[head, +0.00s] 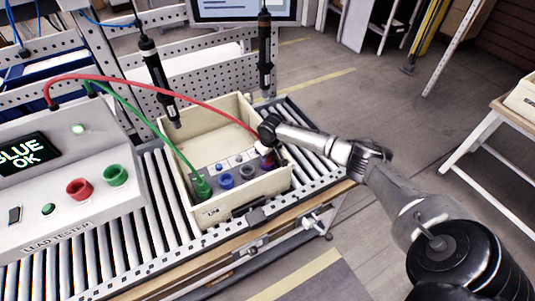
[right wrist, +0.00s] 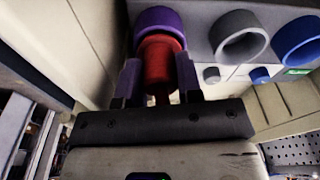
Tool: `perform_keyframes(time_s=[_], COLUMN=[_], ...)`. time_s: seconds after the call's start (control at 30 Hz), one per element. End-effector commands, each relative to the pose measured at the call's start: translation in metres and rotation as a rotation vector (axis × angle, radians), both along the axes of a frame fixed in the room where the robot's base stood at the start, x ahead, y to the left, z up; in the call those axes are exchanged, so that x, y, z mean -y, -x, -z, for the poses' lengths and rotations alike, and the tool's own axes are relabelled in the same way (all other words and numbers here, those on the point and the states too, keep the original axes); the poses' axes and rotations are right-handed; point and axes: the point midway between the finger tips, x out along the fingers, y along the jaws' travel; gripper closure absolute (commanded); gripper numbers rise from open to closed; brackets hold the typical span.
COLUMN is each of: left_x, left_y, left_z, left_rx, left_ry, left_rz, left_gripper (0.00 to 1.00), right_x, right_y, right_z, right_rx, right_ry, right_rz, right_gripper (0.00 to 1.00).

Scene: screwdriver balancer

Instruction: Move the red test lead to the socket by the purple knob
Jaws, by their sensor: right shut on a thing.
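The red test lead (head: 150,82) arcs from the lead tester to the right end of the crate. My right gripper (head: 265,150) is shut on its red plug (right wrist: 158,62), which also shows between the fingers in the right wrist view. The plug's far end lines up with the purple ring socket (right wrist: 158,17), touching or entering it; I cannot tell how deep it sits. The purple knob is not clearly visible, hidden by my gripper and the plug. The green lead's plug (head: 201,186) is in the panel's left socket. My left gripper is out of view.
A blue socket (head: 226,181) and a grey socket (head: 248,173) with small knobs lie left of my gripper in the head view. The cream crate (head: 180,136) stands on a roller conveyor (head: 155,200). Two screwdrivers (head: 157,80) (head: 265,50) hang above. The lead tester (head: 85,215) stands left.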

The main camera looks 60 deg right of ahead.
Motion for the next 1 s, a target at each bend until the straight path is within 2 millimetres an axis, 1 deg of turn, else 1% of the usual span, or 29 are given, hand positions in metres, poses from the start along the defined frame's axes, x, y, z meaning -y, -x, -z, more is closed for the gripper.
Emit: perform_keyframes(time_s=[0.17, 0.2, 0.5, 0.77, 0.87, 1.0], left_x=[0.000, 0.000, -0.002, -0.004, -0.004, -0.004], left_y=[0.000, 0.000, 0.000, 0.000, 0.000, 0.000], left_z=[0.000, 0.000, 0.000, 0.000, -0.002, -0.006], left_rx=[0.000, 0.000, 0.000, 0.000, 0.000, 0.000], left_ry=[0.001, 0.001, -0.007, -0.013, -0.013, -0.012], left_rz=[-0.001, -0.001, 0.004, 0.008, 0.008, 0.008], left_gripper=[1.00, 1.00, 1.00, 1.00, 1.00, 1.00], right_x=[0.000, 0.000, 0.000, 0.000, 0.000, 0.000], right_y=[0.000, 0.000, 0.000, 0.000, 0.000, 0.003], right_z=[0.000, 0.000, 0.000, -0.001, -0.008, -0.030], right_rx=[0.000, 0.000, 0.000, 0.000, 0.002, 0.003], right_ry=[0.000, 0.000, -0.001, -0.001, 0.000, 0.001], right_rz=[0.000, 0.000, 0.000, -0.001, -0.002, -0.001], right_gripper=[0.92, 0.66, 0.37, 0.37, 0.37, 0.37])
